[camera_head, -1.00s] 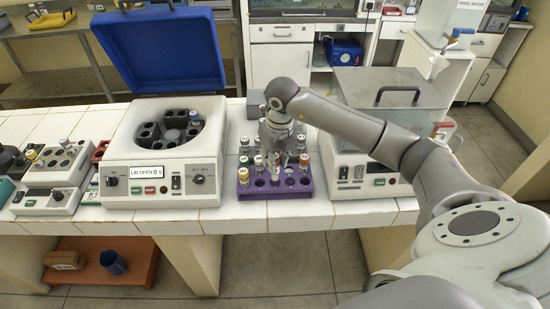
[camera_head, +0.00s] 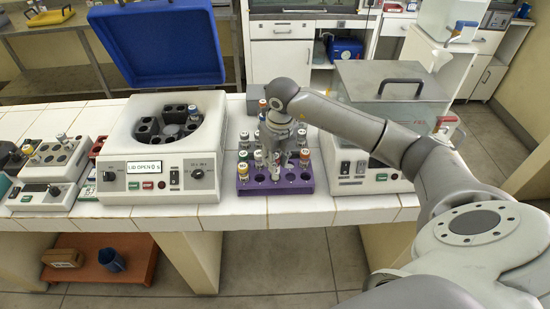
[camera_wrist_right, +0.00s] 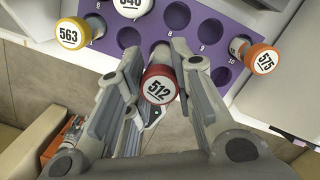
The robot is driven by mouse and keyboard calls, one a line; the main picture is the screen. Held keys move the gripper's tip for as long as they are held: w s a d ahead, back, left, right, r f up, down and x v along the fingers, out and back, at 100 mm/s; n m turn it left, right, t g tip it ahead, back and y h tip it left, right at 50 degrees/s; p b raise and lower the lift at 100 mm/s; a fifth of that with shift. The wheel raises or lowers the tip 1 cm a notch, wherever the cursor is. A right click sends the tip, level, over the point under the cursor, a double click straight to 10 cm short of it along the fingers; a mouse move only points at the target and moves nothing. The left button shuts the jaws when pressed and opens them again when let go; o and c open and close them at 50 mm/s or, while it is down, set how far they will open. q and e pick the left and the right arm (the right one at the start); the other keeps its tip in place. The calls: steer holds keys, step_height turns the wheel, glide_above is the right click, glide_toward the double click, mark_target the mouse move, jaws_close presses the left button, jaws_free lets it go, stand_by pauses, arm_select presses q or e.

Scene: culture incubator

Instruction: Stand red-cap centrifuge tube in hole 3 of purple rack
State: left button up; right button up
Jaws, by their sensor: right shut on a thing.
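The purple rack (camera_head: 292,186) stands at the bench's front edge, with several capped tubes in it. In the right wrist view, the rack (camera_wrist_right: 195,16) shows open holes and some printed numbers. My right gripper (camera_head: 277,163) is over the middle of the rack, fingers pointing down. It is shut on the red-cap centrifuge tube (camera_wrist_right: 158,84), marked 512, whose cap sits between the fingers. The tube body slants away from the cap toward the near row. Whether its lower end is inside a hole, and which one, I cannot tell. My left gripper is not in view.
A yellow-cap tube (camera_wrist_right: 70,33) and an orange-cap tube (camera_wrist_right: 262,58) stand in the rack on either side of the held tube. An open-lid centrifuge (camera_head: 160,182) is left of the rack. A lidded machine (camera_head: 375,180) stands close on the right.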

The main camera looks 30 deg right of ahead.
steer(key=shift+f, duration=0.1)
steer(key=shift+f+b, duration=1.5)
steer(key=shift+f, duration=0.1)
steer(key=o, duration=1)
steer(key=o, duration=0.4)
steer(key=shift+c, duration=0.2)
steer(key=shift+r, duration=0.15)
